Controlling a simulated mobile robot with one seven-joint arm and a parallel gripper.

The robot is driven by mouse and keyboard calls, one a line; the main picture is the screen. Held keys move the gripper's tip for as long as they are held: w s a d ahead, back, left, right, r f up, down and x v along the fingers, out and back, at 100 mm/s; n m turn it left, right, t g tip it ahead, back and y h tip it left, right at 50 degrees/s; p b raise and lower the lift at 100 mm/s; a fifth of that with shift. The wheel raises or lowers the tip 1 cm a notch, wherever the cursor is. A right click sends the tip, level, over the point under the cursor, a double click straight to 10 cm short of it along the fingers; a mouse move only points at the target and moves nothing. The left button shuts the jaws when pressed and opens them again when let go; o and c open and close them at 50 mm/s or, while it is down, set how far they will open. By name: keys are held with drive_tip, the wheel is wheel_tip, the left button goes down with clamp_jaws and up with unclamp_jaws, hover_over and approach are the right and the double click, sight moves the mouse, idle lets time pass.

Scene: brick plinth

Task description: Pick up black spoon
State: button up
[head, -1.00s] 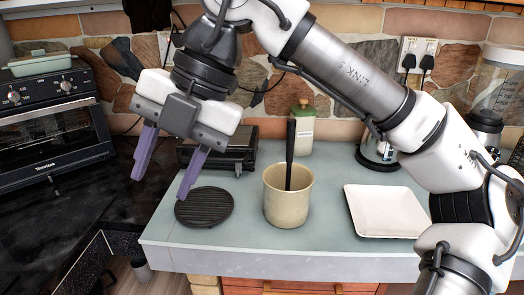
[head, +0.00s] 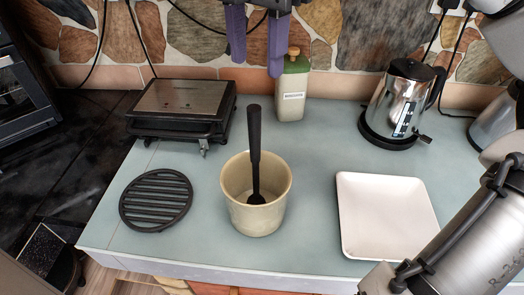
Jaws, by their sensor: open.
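The black spoon (head: 255,150) stands upright in a cream pot (head: 256,218) on the counter, its handle rising above the rim and its lower end resting inside. My gripper (head: 257,68) is at the top of the head view, with two purple fingers pointing down, spread apart and empty. In the picture it shows above the spoon's handle and does not touch it. The gripper's body is cut off by the top edge.
A round black trivet (head: 156,200) lies left of the pot and a white square plate (head: 385,216) lies right. Behind are a black grill (head: 182,108), a green-lidded bottle (head: 291,92) and a steel kettle (head: 398,102). The counter (head: 318,160) is clear around the pot.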

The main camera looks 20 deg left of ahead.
sight(256, 105)
wheel_tip(256, 105, down, 8)
drive_tip(key=shift+s+r+p, duration=0.15)
drive_tip(key=shift+p, duration=0.15)
drive_tip(key=shift+w+a+f+p, duration=0.15)
drive_tip(key=shift+f+p, duration=0.35)
drive_tip(key=shift+f, duration=0.85)
drive_tip(key=shift+w+a+f+p, duration=0.1)
drive_tip(key=shift+f+p, duration=0.35)
drive_tip(key=shift+f, duration=0.85)
clamp_jaws()
